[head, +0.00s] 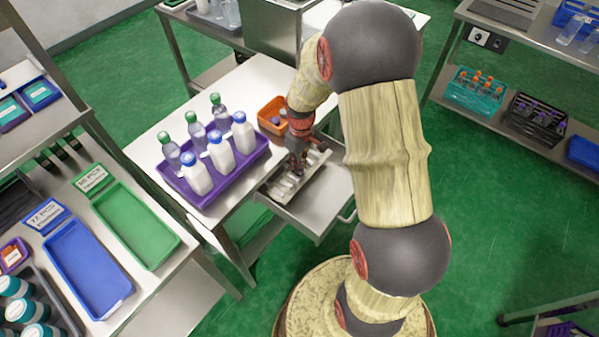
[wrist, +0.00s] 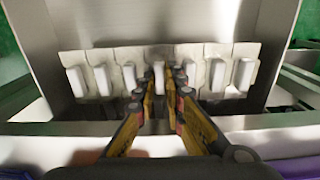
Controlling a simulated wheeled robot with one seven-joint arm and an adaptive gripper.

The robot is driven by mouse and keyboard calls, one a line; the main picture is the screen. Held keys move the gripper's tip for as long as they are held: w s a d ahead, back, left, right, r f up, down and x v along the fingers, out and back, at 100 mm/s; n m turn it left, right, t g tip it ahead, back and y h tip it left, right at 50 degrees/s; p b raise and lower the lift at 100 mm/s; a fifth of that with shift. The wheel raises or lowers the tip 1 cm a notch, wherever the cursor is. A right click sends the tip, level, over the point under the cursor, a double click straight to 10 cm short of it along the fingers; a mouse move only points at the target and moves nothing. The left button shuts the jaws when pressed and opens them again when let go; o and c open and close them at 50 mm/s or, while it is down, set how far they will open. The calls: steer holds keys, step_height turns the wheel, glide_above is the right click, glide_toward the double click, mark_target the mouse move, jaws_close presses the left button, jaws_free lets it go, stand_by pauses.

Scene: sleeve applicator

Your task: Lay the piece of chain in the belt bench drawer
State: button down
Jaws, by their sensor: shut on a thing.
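The piece of chain (wrist: 102,77) is a row of several pale, flat links, each with a raised white block. My gripper (wrist: 167,75) is shut on the block near its middle in the wrist view. The chain spans sideways across the open belt bench drawer (wrist: 150,20), within its walls as seen from the wrist. In the head view my gripper (head: 297,172) points down into the drawer (head: 325,205), and part of the chain (head: 284,187) shows beside it. I cannot tell whether the chain touches the drawer floor.
On the white bench top, a purple tray (head: 212,190) of several bottles stands left of the drawer. An orange bin (head: 270,112) stands behind it. Green (head: 135,225) and blue (head: 88,265) trays lie on the left table.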

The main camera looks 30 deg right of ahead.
mark_target(293, 176)
steer(key=shift+w+d+f, duration=0.1)
steer(key=shift+w+f, duration=0.2)
steer(key=shift+f, duration=0.05)
steer(key=f, duration=0.1)
steer(key=f+b, duration=0.2)
steer(key=shift+w+f, duration=0.3)
steer(key=shift+f, duration=0.1)
steer(key=c, duration=1.9)
jaws_free()
steer(key=shift+r, duration=0.1)
steer(key=shift+r, duration=0.1)
